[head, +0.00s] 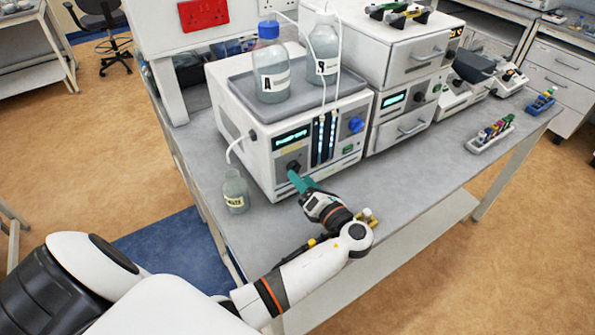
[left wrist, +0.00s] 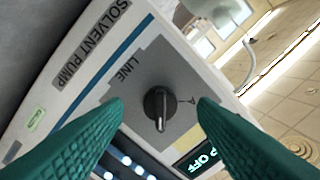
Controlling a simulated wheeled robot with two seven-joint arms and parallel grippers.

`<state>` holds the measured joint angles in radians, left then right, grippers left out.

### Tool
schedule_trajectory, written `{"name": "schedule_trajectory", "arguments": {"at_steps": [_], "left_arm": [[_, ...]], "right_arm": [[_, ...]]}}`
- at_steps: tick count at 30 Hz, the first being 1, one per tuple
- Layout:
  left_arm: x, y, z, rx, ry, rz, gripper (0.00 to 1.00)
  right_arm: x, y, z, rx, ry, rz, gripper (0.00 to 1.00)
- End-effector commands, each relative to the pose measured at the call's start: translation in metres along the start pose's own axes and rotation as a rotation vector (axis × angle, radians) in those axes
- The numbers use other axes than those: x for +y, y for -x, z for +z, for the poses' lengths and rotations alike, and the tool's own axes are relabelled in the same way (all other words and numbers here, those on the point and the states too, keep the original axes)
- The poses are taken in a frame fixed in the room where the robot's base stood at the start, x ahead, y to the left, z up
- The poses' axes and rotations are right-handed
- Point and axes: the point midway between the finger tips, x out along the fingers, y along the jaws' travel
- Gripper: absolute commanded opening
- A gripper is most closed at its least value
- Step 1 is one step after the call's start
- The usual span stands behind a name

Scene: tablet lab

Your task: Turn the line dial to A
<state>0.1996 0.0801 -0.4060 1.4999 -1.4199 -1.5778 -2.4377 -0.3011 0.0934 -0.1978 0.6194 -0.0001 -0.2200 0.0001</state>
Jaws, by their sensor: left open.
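The line dial is a black round knob (left wrist: 158,103) on a grey plate of the solvent pump (head: 253,137), in the left wrist view. A pale pointer line on it faces the bottom of that picture, not the letter A (left wrist: 191,99) to its right. The word LINE (left wrist: 124,69) is printed at upper left. My left gripper (head: 297,180) has green fingers and is at the pump's lower front. In the left wrist view its open fingers (left wrist: 159,112) flank the dial with a gap on each side. My right gripper is not in view.
Bottle A (head: 271,72) with a blue cap and bottle S (head: 325,52) stand on the pump, with tubes. A waste bottle (head: 236,192) stands left of my gripper. A blue knob (head: 356,125) is at right on the pump. The pump display (left wrist: 203,157) reads OFF.

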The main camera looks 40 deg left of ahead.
Motion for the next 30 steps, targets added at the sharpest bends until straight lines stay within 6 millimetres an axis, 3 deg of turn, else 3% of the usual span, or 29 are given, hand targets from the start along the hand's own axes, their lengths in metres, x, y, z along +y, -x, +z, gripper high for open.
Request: {"name": "schedule_trajectory", "arguments": {"at_steps": [6,17,25,30], "left_arm": [[0.0,-0.024,0.0,0.0,-0.001,0.0,0.53],[0.001,-0.029,0.0,0.0,-0.001,0.001,0.53],[0.001,-0.029,0.0,0.0,-0.001,0.001,0.09],[0.001,-0.028,0.0,0.0,0.006,0.001,0.09]], "right_arm": [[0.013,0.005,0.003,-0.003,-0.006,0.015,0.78],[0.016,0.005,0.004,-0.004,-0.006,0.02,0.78],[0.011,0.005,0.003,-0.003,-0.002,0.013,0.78],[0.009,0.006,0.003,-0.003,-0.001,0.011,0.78]]}}
